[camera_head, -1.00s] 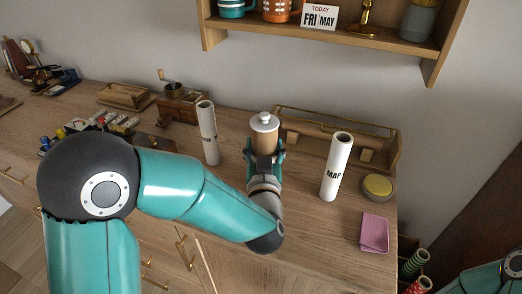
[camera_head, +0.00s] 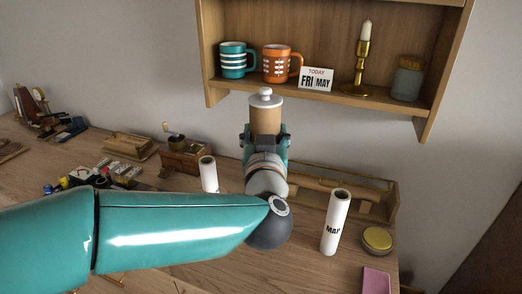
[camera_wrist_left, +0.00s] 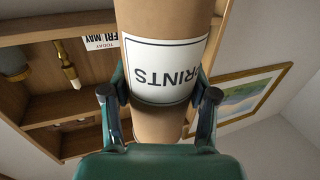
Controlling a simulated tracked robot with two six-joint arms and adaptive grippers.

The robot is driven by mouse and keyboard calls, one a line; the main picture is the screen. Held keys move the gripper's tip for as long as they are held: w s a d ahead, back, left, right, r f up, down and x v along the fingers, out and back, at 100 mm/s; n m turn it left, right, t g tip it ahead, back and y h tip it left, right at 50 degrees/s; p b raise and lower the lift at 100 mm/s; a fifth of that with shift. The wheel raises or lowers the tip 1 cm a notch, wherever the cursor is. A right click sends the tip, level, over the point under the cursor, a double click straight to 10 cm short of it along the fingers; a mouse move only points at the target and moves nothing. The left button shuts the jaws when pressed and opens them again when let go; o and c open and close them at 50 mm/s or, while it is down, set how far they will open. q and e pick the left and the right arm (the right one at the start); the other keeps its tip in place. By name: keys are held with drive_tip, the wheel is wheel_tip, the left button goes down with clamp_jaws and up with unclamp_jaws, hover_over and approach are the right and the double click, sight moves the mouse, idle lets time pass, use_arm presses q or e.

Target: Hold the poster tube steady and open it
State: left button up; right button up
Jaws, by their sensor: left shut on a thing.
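The poster tube (camera_head: 265,115) is a brown cardboard cylinder with a white knobbed cap (camera_head: 265,98) on its top end. My left gripper (camera_head: 265,142) is shut on it and holds it upright above the desk, in front of the wall shelf. In the left wrist view the tube (camera_wrist_left: 160,122) stands between the two fingers, and its white label reads "PRINTS" upside down. The cap is outside the left wrist view. My right gripper is not in view.
The wall shelf (camera_head: 310,98) holds two mugs, a calendar, a candlestick and a jar. Two white tubes (camera_head: 336,222) (camera_head: 208,174), a yellow-lidded tin (camera_head: 377,240) and a pink cloth (camera_head: 376,281) are on the desk. A wooden rack (camera_head: 392,195) stands behind.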

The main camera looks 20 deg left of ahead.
use_arm(q)
drive_tip(key=shift+r, duration=0.35)
drive_tip(key=o, duration=0.6)
clamp_jaws()
